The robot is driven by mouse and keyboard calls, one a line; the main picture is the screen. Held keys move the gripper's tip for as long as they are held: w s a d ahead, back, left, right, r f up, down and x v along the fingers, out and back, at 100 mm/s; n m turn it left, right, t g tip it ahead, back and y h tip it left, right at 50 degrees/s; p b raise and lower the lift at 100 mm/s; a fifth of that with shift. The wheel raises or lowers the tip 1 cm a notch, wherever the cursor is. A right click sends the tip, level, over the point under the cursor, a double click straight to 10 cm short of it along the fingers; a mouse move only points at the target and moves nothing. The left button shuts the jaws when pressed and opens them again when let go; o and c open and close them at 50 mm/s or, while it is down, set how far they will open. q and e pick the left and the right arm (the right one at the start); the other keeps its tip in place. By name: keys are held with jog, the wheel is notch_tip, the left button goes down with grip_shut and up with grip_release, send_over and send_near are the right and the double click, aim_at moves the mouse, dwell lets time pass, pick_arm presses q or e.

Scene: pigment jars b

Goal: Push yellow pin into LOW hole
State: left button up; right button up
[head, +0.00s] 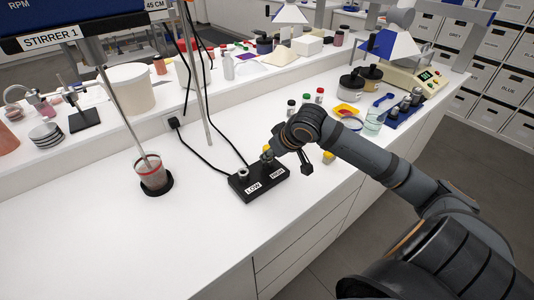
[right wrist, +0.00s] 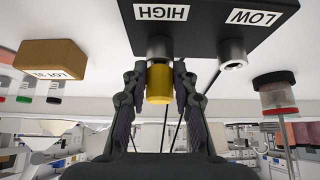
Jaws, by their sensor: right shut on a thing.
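The yellow pin (right wrist: 160,83) is between the fingers of my right gripper (right wrist: 160,88), which is shut on it. In the right wrist view, seen upside down, the pin lines up with the metal collar of the HIGH hole (right wrist: 155,47). Whether its end sits inside that collar I cannot tell. The LOW hole (right wrist: 232,52) is an empty metal collar beside it. Both are on a black block (head: 245,190) with white HIGH and LOW labels. In the head view my right gripper (head: 268,157) is at the HIGH end, partly hiding it. My left gripper is not in view.
A beaker with a stirring rod (head: 151,175) stands left of the block. Black cables run from the block to the back ledge. A tan labelled box (right wrist: 52,60) and several capped vials (head: 306,99) are near my right arm. The front left counter (head: 90,240) is clear.

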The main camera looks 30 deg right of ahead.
grip_shut()
jog(key=shift+r+p, duration=0.8)
jog(key=shift+p, duration=0.3)
dwell(0.3)
notch_tip(320, 180, up, 5)
jog(key=p, duration=0.6)
jog(key=shift+r, duration=0.2)
